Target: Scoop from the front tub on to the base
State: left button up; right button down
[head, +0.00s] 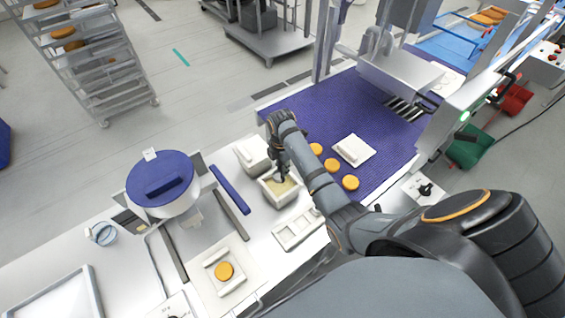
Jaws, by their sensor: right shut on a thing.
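The front tub (296,200) is a white square container with a pale cream filling, near the middle of the bench. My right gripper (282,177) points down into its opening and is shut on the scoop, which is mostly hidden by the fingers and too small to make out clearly. The base (224,271) is an orange-brown round lying flat in a white holder (211,282), at the lower left of the tub. I cannot see any filling on it. My left gripper is not in view.
A second white tub (249,160) stands just behind the front tub. A white tray with compartments (291,234) lies in front. Several orange rounds (332,165) and a white block (353,150) lie on the purple belt (345,97). A blue-lidded machine (161,181) stands left.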

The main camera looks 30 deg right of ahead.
aim_at(282, 182)
jog(key=shift+a+f+b, duration=0.1)
jog(key=shift+f+b, duration=0.25)
jog(key=shift+f, duration=0.25)
notch_tip(282, 182, down, 4)
jog(key=shift+f+b, duration=0.2)
jog(key=shift+b, duration=0.85)
jog(key=shift+f+b, duration=0.45)
jog(key=shift+f, duration=0.55)
jog(key=shift+r, duration=0.1)
notch_tip(282, 182, up, 2)
jog(key=p, duration=0.3)
jog(key=shift+r, duration=0.25)
jog(key=shift+r+p, duration=0.4)
jog(key=shift+r, duration=2.9)
